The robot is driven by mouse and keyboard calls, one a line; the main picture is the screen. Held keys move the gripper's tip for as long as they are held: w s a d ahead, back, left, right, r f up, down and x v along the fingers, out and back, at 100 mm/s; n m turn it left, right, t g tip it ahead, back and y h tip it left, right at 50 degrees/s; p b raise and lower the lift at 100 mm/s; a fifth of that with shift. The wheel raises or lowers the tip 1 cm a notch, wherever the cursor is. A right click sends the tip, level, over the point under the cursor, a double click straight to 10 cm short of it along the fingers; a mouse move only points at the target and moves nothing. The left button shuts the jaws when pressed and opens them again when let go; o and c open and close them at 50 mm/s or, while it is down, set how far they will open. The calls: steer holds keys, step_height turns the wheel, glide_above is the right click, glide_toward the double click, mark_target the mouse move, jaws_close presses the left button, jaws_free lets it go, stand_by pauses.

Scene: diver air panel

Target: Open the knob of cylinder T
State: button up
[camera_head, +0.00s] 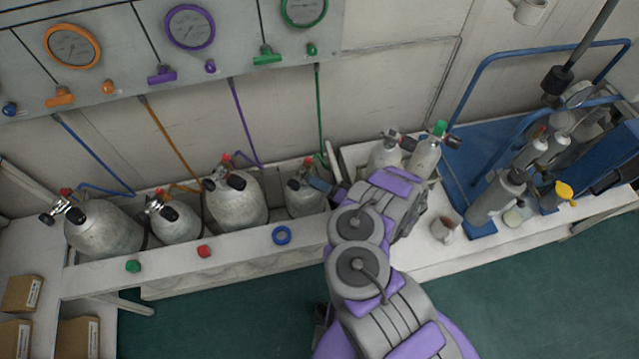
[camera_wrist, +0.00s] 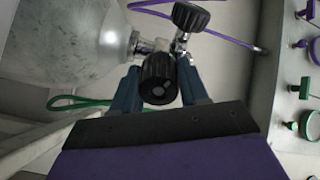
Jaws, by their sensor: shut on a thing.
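Several grey-white cylinders stand in a row under the wall panel; no letter T is readable on any. My gripper (camera_head: 322,187) is at the valve of the rightmost cylinder in the row (camera_head: 303,201), below the green hose. In the wrist view this cylinder (camera_wrist: 65,35) lies at upper left, with its metal valve to its right. The two blue fingers of my gripper (camera_wrist: 160,88) are on either side of a black ribbed knob (camera_wrist: 158,72) and shut on it. A second black knob (camera_wrist: 190,16) stands above, outside the fingers. How far the knob is turned cannot be told.
The panel (camera_head: 225,60) carries gauges and coloured handles. Other cylinders (camera_head: 237,203) stand left, two more (camera_head: 425,158) right. Green, red and blue caps (camera_head: 282,235) lie on the white bench ledge. A mug (camera_head: 441,229) and a blue-framed cart (camera_head: 470,150) are right.

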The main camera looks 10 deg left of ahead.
steer(key=shift+s+f, duration=0.15)
steer(key=shift+f, duration=0.15)
steer(key=o, duration=0.8)
steer(key=shift+o, duration=1.3)
steer(key=shift+r, duration=0.15)
steer(key=shift+d, duration=0.1)
steer(key=p+v, duration=0.3)
steer(key=v, duration=1.4)
steer(key=shift+p, duration=0.3)
steer(key=shift+c, duration=0.2)
